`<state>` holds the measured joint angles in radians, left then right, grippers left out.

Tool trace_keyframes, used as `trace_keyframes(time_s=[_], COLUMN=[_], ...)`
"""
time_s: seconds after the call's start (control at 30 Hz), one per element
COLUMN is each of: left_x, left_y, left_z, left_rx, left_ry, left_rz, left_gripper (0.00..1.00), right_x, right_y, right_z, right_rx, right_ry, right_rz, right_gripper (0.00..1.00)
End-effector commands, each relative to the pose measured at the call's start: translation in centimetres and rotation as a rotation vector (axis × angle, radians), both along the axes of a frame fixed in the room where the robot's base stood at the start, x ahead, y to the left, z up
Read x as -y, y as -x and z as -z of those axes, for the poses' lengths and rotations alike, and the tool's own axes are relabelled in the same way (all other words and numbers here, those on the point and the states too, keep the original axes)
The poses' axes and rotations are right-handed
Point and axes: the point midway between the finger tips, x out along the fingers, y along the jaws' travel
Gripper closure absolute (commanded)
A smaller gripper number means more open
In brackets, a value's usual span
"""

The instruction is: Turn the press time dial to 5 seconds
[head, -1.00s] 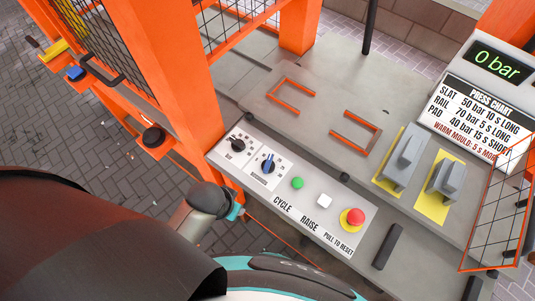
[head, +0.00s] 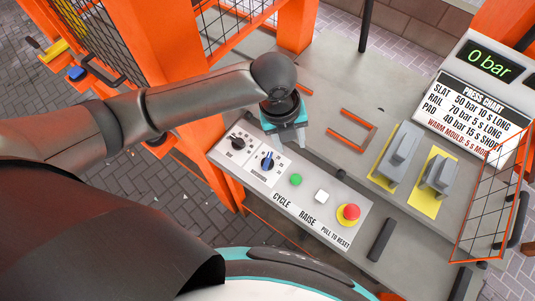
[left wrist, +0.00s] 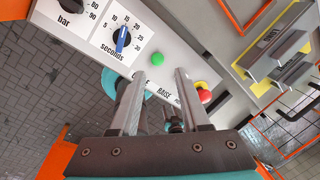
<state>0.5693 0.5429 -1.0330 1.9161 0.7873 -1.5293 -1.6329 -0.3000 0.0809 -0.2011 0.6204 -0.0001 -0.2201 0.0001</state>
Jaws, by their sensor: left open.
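The press time dial (head: 267,160) is a dark round knob with a blue pointer on the white control panel. In the left wrist view the seconds dial (left wrist: 122,40) shows marks from 5 to 30, and the upper end of its blue pointer lies near 10 to 15; I cannot read the exact mark. My left gripper (head: 290,143) is over the panel's back edge, up and right of the dial, with its fingers down. In the left wrist view my left gripper (left wrist: 160,74) is open and empty, its fingertips below and right of the dial.
The bar dial (head: 238,142) sits left of the time dial. A green button (head: 296,180), a white button (head: 321,197) and a red stop button (head: 351,212) lie to the right. An orange post (head: 170,90) stands left. The display (head: 492,63) reads 0 bar.

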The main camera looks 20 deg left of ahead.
Motion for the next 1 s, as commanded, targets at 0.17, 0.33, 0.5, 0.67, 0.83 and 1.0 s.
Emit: trace_keyframes(time_s=[0.17,0.33,0.5,0.67,0.83,1.0], left_x=[-3.5,-5.1,-5.4,-5.3,-5.3,-5.3], left_y=[-0.7,-0.7,-0.7,-0.7,-0.7,-0.7], left_z=[-1.7,-2.2,-2.0,-1.1,0.3,1.7], left_rx=[-0.007,-0.029,-0.034,-0.033,-0.032,-0.031], left_ry=[-0.137,-0.19,-0.197,-0.197,-0.195,-0.194], left_rz=[0.313,0.449,0.474,0.473,0.472,0.471], left_gripper=[0.54,0.54,0.54,0.54,0.54,0.54], right_x=[0.0,0.1,0.1,0.1,0.1,0.1], right_y=[0.0,0.0,0.0,0.0,0.0,0.0], right_z=[-0.4,-0.5,-0.1,0.8,2.4,4.2], right_rx=[0.0,0.0,0.0,0.0,0.0,0.0], right_ry=[0.001,0.001,0.001,0.001,0.001,0.001], right_rz=[0.001,0.001,0.002,0.002,0.002,0.002], right_gripper=[0.5,0.5,0.5,0.5,0.5,0.5])
